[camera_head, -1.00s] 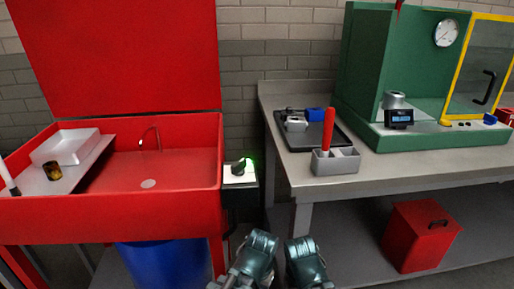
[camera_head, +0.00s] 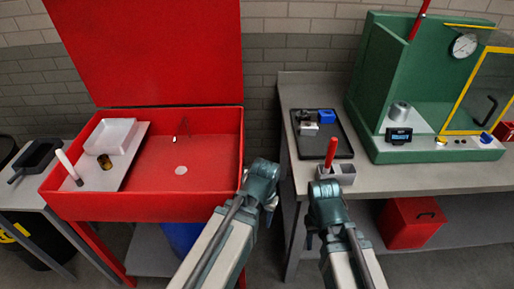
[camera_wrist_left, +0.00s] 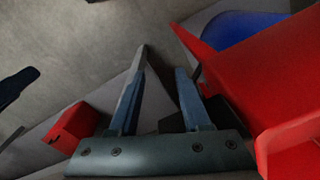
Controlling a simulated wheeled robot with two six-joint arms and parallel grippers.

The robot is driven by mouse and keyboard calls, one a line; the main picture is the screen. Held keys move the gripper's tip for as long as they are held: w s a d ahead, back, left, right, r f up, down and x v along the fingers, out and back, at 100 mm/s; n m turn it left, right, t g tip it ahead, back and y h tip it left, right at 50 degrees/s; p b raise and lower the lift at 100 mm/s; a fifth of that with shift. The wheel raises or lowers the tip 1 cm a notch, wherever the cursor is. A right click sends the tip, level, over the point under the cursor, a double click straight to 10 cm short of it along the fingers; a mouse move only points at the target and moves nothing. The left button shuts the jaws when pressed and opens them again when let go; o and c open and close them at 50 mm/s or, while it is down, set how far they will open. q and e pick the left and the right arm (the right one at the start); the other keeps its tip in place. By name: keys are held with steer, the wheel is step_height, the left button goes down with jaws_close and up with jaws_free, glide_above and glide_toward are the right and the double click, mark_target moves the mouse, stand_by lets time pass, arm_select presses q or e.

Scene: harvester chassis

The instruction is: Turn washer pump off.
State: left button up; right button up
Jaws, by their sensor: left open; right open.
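The red parts washer (camera_head: 225,185) stands at the left in the head view with its lid (camera_head: 150,50) raised. Its basin holds a thin tap (camera_head: 183,128) and a drain (camera_head: 181,170). The small switch box at the washer's right side is hidden now, behind my left gripper (camera_head: 271,200). That gripper is open and empty at the washer's right front corner. In the left wrist view its two fingers (camera_wrist_left: 162,60) are apart, with the red washer wall at right and floor beyond. My right gripper (camera_head: 312,228) is open in front of the right bench.
The grey bench (camera_head: 415,182) at right carries a black tray (camera_head: 338,145), a grey holder (camera_head: 345,173) with a red-handled tool and a green cabinet (camera_head: 365,70). A red box (camera_head: 410,225) stands below. A gap separates washer and bench.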

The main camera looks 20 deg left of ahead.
arm_select(q)
steer(key=w+a+r+m+p, duration=0.1)
steer(key=w+r+p, duration=0.4)
steer(key=r+p, duration=0.6)
steer(key=w+a+r+m+p, duration=0.2)
steer(key=w+r+p, duration=0.3)
steer(key=r+p, duration=0.6)
step_height(320, 180, up, 2)
steer(key=shift+w+a+r+m+h, duration=0.1)
steer(key=shift+w+a+m+h, duration=0.15)
steer(key=shift+a, duration=0.4)
arm_select(e)
step_height(320, 180, up, 24)
steer(key=shift+r, duration=0.15)
arm_select(q)
step_height(320, 180, down, 14)
steer(key=b, duration=1.3)
steer(key=shift+r+b, duration=0.1)
steer(key=shift+b, duration=0.3)
arm_select(e)
step_height(320, 180, down, 14)
steer(key=shift+r, duration=0.15)
arm_select(q)
jaws_close()
